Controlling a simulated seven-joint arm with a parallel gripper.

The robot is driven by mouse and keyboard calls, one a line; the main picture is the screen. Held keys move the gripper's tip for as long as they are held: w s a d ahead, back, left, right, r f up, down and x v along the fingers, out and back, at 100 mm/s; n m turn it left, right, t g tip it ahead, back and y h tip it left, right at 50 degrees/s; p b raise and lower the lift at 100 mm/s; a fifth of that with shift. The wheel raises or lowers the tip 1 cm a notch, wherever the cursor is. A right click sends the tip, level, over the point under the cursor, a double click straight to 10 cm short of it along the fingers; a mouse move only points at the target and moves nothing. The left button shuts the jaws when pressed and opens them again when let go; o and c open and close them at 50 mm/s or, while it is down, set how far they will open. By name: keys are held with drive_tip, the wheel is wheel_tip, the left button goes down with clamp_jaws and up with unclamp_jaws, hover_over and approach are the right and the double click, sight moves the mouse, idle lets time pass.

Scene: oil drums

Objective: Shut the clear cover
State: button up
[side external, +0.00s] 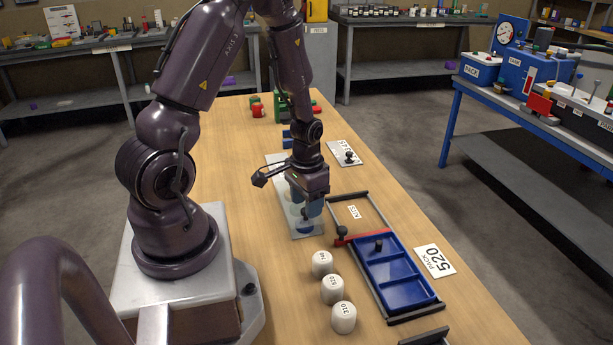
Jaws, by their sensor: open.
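A blue tray (393,275) with several compartments sits between thin rails on the wooden table, right of my gripper. A red strip (352,239) lies along its far edge, with a black knob (341,231) at the strip's left end. Another black knob (379,245) stands by the tray's far end. The clear cover is hard to make out; I cannot tell its exact position along the rails. My gripper (306,214) points down above a pale plate (307,232) with blue round shapes, left of the rails. It is open, apart from the knobs; its fingertips are hard to see.
Three white drums (332,289) with number labels stand left of the tray. A card reading 520 (435,261) lies to its right. A black bar (347,196) crosses the rails' far end. A small plate with a black knob (349,157) lies farther back. Green and red items (287,107) stand at the far end.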

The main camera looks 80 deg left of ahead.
wheel_tip(320, 180, up, 12)
drive_tip(key=shift+f, duration=0.2)
idle(0.4)
drive_tip(key=s+d+r+m+t, duration=0.1)
drive_tip(key=s+d+r+t, duration=0.1)
drive_tip(key=d+r, duration=0.6)
drive_tip(key=s+d+r+m+t, duration=0.2)
drive_tip(key=s+d+r+t, duration=0.1)
drive_tip(key=d+r, duration=0.5)
drive_tip(key=shift+r+m+t, duration=0.3)
drive_tip(key=shift+r, duration=0.05)
